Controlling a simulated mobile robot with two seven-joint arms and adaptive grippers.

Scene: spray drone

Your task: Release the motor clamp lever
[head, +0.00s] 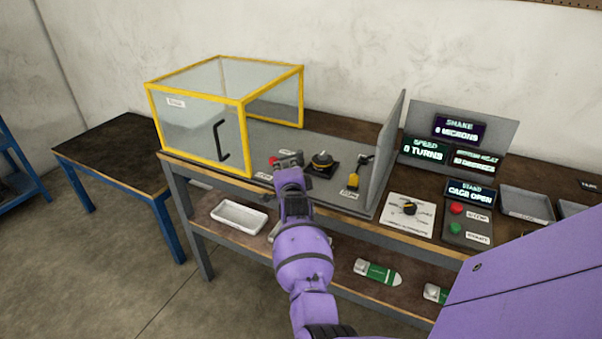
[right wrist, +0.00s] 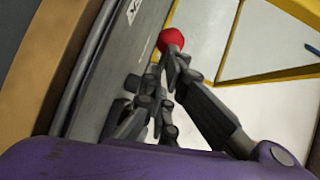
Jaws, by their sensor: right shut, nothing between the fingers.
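The clamp lever's red ball knob (head: 272,160) stands out just left of my right gripper (head: 288,168), on the grey bench plate. In the right wrist view the red knob (right wrist: 172,39) is at top centre, right at the tips of my right gripper (right wrist: 176,70). The fingers are shut with nothing between them. I cannot tell whether they touch the knob. The lever's arm and base are mostly hidden behind the fingers. My left gripper is not in view.
A yellow-framed clear cage (head: 197,116) stands left of the lever. Right of the lever are a black rotary part (head: 322,160), a yellow-and-black device (head: 354,178) and a grey upright panel (head: 387,155). A display reads "CAGE OPEN" (head: 470,191). A white tray (head: 238,216) sits on the lower shelf.

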